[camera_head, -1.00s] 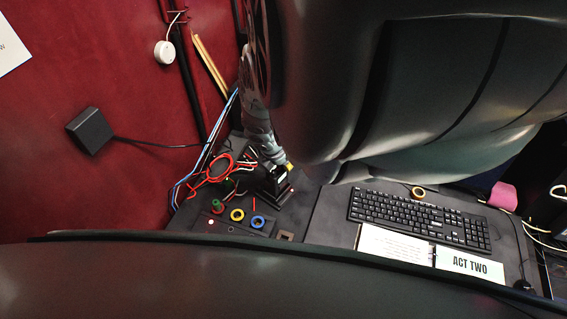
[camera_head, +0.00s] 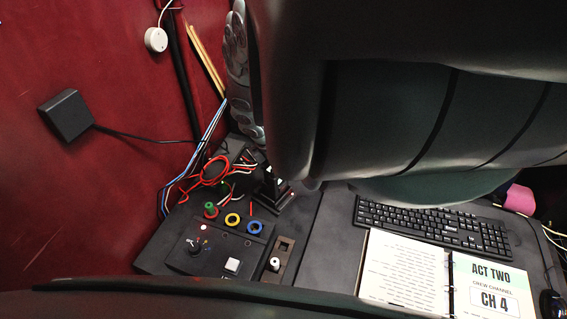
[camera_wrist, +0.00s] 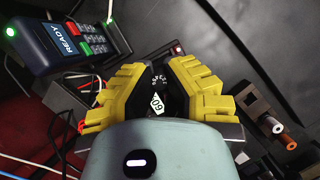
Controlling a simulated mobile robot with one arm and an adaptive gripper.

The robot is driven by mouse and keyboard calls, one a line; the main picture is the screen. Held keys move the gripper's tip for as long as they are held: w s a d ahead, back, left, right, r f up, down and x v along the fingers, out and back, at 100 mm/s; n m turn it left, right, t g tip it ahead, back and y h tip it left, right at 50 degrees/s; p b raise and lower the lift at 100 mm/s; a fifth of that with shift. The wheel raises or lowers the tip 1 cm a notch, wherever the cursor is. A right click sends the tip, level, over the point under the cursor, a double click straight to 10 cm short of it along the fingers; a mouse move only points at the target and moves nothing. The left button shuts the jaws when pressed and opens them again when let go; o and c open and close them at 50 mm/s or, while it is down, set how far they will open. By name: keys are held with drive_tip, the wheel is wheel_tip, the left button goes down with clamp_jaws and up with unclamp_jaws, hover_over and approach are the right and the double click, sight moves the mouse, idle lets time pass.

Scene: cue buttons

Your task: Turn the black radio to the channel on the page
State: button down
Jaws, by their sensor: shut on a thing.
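The black radio (camera_head: 270,190) stands on the desk beside a small red light, its upper part hidden by my arm in the head view. In the wrist view my gripper (camera_wrist: 157,92) has its yellow fingers shut on either side of a black part of the radio (camera_wrist: 156,82), with small white marks and a white label on its top. I cannot tell which channel it is set to. The open page (camera_head: 484,296) in the binder reads "ACT TWO", "CREW CHANNEL" and "CH 4".
A black panel (camera_head: 205,262) with green, yellow and blue rings lies in front of the radio. A keyboard (camera_head: 430,225) is at right. Loose red and blue cables lie behind left. A keypad device (camera_wrist: 65,45) with a "READY" screen is near my gripper.

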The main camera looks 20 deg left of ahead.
idle(0.3)
drive_tip(key=c, duration=1)
unclamp_jaws()
drive_tip(key=shift+o, duration=0.2)
drive_tip(key=shift+r, duration=0.2)
drive_tip(key=shift+s+r, duration=0.25)
drive_tip(key=shift+r, duration=0.1)
drive_tip(key=s+a, duration=0.7)
drive_tip(key=s, duration=0.2)
drive_tip(key=shift+s+a, duration=0.25)
drive_tip(key=shift+a, duration=0.05)
